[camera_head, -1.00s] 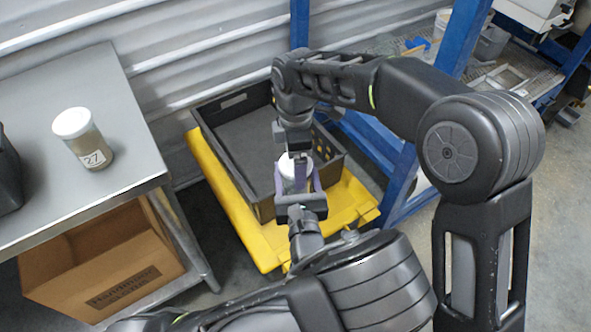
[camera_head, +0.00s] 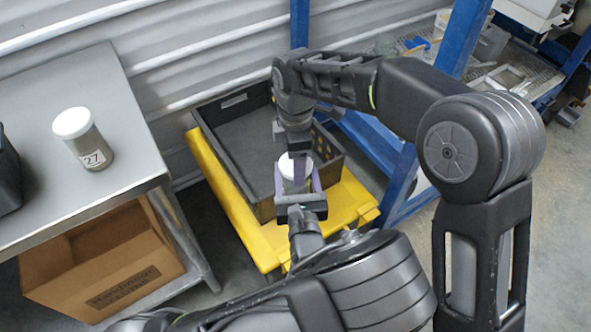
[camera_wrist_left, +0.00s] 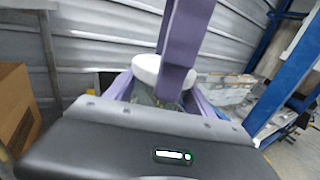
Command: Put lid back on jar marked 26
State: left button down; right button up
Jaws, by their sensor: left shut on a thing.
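My left gripper (camera_head: 300,190) comes in from the bottom of the head view, its purple fingers shut around a clear jar (camera_wrist_left: 146,96). A white lid (camera_head: 286,166) is at the jar's top; it also shows in the left wrist view (camera_wrist_left: 148,68). Whether it is seated cannot be told. No number shows on this jar. My right gripper (camera_head: 299,168) reaches down from above. Its purple finger passes in front of the lid, and in the wrist view it crosses the lid from the top. Whether its jaws grip the lid is hidden.
A jar marked 27 (camera_head: 96,154) with a white lid stands on the metal table (camera_head: 60,205) at left. Behind my grippers is a black crate (camera_head: 240,130) on a yellow base (camera_head: 235,215). A cardboard box (camera_head: 100,255) sits below the table. Blue posts (camera_head: 395,185) stand at right.

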jog(key=m, duration=0.3)
jog(key=o, duration=1.5)
jog(key=shift+o, duration=0.2)
jog(key=shift+r, duration=2.3)
jog(key=shift+c, duration=0.4)
